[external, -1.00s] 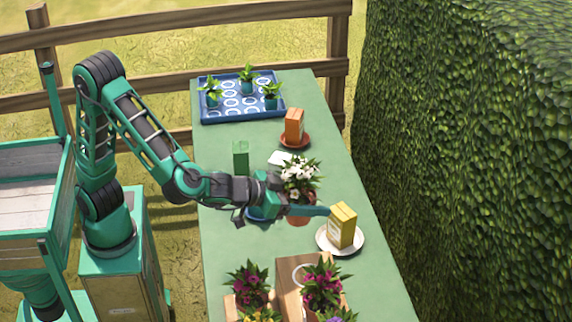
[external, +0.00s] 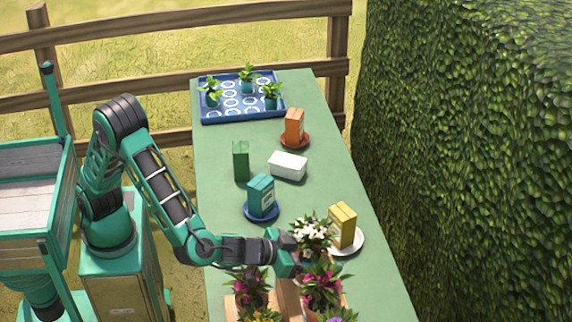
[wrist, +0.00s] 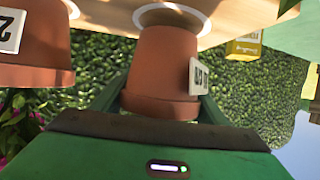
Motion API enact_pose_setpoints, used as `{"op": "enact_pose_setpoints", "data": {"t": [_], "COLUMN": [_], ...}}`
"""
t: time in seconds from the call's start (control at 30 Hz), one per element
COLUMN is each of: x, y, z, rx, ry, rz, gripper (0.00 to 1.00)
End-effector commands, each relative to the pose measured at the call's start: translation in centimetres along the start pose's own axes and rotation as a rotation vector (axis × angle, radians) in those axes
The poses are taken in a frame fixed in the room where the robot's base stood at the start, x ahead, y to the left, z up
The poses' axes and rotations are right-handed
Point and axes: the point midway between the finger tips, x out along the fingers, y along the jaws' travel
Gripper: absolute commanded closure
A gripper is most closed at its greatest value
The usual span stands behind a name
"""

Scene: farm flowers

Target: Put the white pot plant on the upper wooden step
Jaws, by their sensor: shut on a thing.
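The white-flowered pot plant (external: 312,232) is held by my gripper (external: 306,262) above the wooden steps at the front of the table. Its terracotta pot (wrist: 165,65) sits between my fingers in the wrist view, which looks upside down. My gripper (wrist: 162,98) is shut on the pot. The pot's base overlaps a white ring (wrist: 205,17) on the upper wooden step (wrist: 110,12). I cannot tell whether it touches the wood. In the external view, the upper step (external: 288,298) is mostly hidden by my gripper and the plants.
Magenta-flowered plants (external: 322,284) (external: 247,284) stand close by at the steps. Another terracotta pot (wrist: 35,50) is near my finger. A yellow box (external: 342,226) on a white saucer (external: 357,242) stands just behind. A teal box (external: 260,195) and white box (external: 288,165) are farther back.

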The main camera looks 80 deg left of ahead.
Motion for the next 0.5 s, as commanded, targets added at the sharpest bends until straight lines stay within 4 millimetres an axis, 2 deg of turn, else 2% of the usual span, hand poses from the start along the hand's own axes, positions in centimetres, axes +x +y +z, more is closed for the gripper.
{"op": "enact_pose_setpoints", "data": {"t": [0.1,0.4,0.43,0.5], "x": [0.45,0.51,0.51,0.51], "y": [-0.04,-0.05,-0.04,-0.05], "z": [1.05,1.18,1.26,1.24], "rx": [0.001,0.000,0.000,0.000], "ry": [0.001,0.001,0.000,0.000], "rz": [-0.001,0.000,0.000,0.000], "gripper": [0.69,0.69,0.28,0.14]}}
